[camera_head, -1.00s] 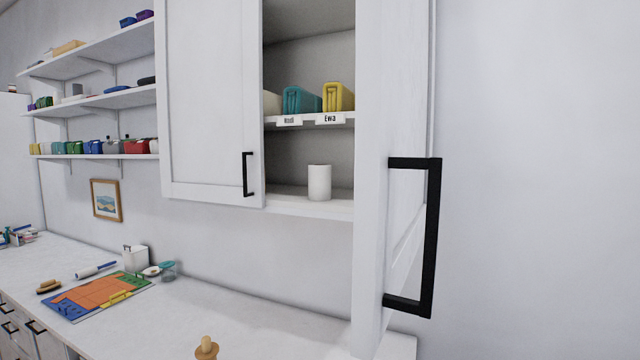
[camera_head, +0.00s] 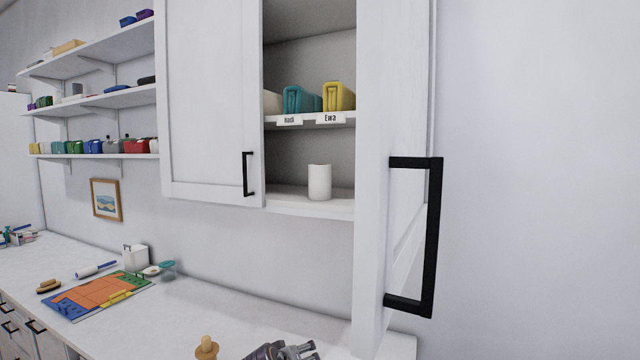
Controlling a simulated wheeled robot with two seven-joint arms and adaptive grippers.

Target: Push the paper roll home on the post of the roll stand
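A plain white upright cylinder (camera_head: 319,182), which may be the paper roll, stands on the lower shelf of the open wall cabinet. A rounded wooden knob (camera_head: 206,347) shows at the bottom edge; it may be the top of the roll stand's post, but the rest is cut off. A grey gripper (camera_head: 303,351) shows at the bottom edge, to the right of the knob and apart from it. Its fingers point right, so it looks like my left one. Its opening and anything it holds are not clear. My other gripper is out of view.
The open cabinet door (camera_head: 375,190) with a black handle (camera_head: 433,240) juts out at the right. Teal (camera_head: 301,99) and yellow (camera_head: 338,97) folded items sit above the cylinder. A coloured board (camera_head: 100,295) and small items lie on the counter (camera_head: 180,318) at left.

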